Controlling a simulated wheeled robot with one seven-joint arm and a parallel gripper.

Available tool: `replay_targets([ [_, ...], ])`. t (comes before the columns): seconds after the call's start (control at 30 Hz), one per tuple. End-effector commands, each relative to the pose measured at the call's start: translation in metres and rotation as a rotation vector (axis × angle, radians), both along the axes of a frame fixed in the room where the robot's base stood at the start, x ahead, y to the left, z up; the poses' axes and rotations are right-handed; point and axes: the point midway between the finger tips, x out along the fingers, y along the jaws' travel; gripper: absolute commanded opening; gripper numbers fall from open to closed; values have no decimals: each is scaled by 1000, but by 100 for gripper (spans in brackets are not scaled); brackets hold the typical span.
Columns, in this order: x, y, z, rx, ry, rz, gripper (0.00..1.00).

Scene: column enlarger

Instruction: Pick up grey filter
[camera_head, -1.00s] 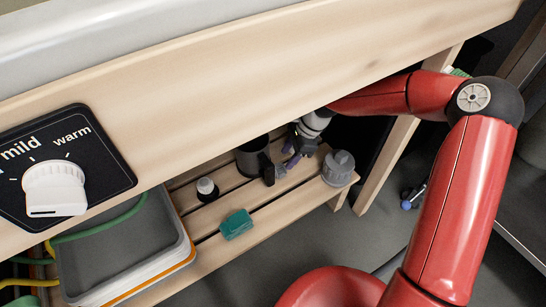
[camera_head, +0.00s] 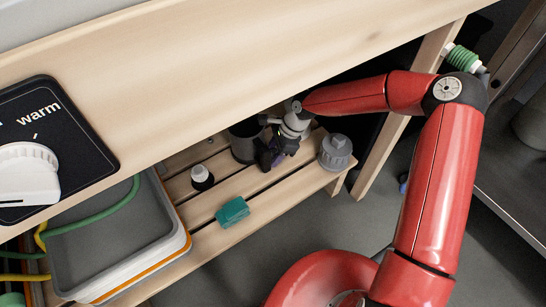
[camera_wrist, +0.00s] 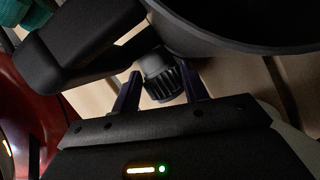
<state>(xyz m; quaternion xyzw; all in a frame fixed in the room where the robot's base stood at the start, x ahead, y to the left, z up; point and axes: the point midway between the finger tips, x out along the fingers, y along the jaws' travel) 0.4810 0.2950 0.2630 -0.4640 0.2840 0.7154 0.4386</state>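A small grey, ribbed, round piece (camera_wrist: 162,78), which I take to be the grey filter, shows between my fingers in the wrist view. It sits beside the dark jug (camera_wrist: 245,40) and its handle (camera_wrist: 60,62). My gripper (camera_wrist: 160,90) is open, with one finger on each side of the piece and a visible gap at the left finger. In the head view my gripper (camera_head: 272,160) is low over the slatted shelf, just right of the dark jug (camera_head: 243,146); the small piece is hidden there.
A grey lidded container (camera_head: 336,152) stands close right of my gripper. A black bottle with a white cap (camera_head: 201,176) and a teal box (camera_head: 233,212) stand left on the shelf (camera_head: 265,202). The wooden tabletop edge (camera_head: 230,80) overhangs. Stacked trays (camera_head: 110,245) are far left.

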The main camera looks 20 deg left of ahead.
Motion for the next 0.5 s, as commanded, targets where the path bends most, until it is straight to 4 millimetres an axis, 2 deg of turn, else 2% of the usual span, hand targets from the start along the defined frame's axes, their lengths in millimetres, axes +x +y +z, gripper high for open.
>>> replay_targets([
  [0.03,0,0,0,0,0,0,38],
  [0.2,0,0,0,0,0,0,16],
  [0.5,0,0,0,0,0,-1,16],
])
